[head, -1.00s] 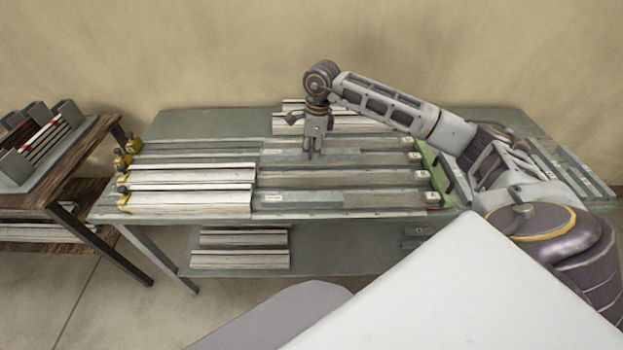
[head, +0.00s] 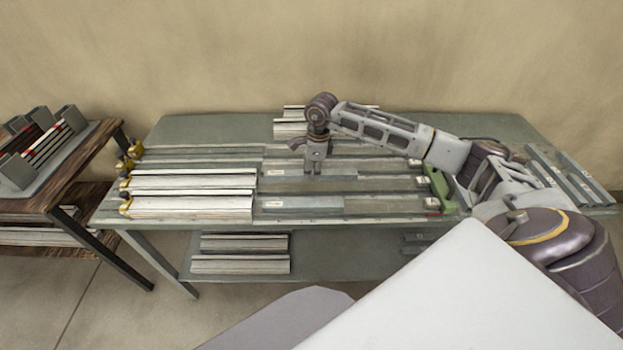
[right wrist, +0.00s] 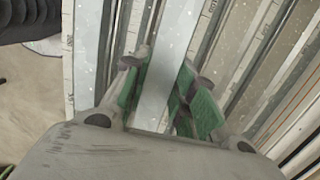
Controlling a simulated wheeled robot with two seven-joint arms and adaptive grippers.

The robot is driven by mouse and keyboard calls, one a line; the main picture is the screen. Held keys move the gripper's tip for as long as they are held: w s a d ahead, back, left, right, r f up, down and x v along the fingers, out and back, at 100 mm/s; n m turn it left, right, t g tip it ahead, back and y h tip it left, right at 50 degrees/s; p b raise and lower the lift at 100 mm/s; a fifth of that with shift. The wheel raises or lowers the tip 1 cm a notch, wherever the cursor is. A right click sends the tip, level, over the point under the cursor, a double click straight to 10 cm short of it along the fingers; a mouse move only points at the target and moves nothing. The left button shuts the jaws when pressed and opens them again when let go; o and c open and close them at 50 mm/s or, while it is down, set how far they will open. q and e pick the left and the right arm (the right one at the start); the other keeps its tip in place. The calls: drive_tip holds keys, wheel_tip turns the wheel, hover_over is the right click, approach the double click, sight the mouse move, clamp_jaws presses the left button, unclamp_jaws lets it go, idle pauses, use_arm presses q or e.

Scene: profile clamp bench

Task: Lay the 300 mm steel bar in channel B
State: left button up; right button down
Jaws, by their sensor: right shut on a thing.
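My right gripper (head: 314,172) is shut on a long, flat grey steel bar (head: 345,184) over the middle row of the bench. In the right wrist view the gripper's green pads (right wrist: 165,100) stand on both sides of the bar (right wrist: 172,55). The bar runs parallel to the channels. I cannot tell whether it rests on a channel floor or hangs just above it. The channel letters are too small to read. Another grey bar (head: 300,204) lies in the row in front. My left gripper is not in view.
White profiles (head: 190,182) fill the left part of the front rows, with yellow clamps (head: 125,182) at their left ends. A green end piece (head: 438,188) stands at the right. A wooden rack (head: 75,165) is at the left. More profiles lie on the lower shelf (head: 240,264).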

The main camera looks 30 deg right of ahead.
sight(311, 188)
wheel_tip(311, 188, down, 3)
drive_tip(key=shift+r, duration=0.2)
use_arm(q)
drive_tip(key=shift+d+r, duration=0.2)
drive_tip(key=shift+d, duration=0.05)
use_arm(e)
drive_tip(key=shift+f, duration=0.45)
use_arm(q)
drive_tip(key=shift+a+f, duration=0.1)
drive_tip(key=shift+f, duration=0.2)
use_arm(e)
drive_tip(key=shift+f, duration=0.3)
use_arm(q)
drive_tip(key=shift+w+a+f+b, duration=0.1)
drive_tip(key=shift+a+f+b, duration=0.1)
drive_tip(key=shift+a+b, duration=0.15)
use_arm(e)
drive_tip(key=shift+s+f, duration=0.2)
drive_tip(key=shift+f, duration=0.05)
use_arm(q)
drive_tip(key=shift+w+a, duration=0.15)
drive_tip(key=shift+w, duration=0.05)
use_arm(e)
drive_tip(key=shift+s+a+f, duration=0.1)
drive_tip(key=shift+s+f, duration=0.05)
drive_tip(key=shift+f, duration=0.05)
drive_tip(key=c, duration=1.2)
unclamp_jaws()
drive_tip(key=shift+o, duration=0.2)
drive_tip(key=shift+f, duration=0.15)
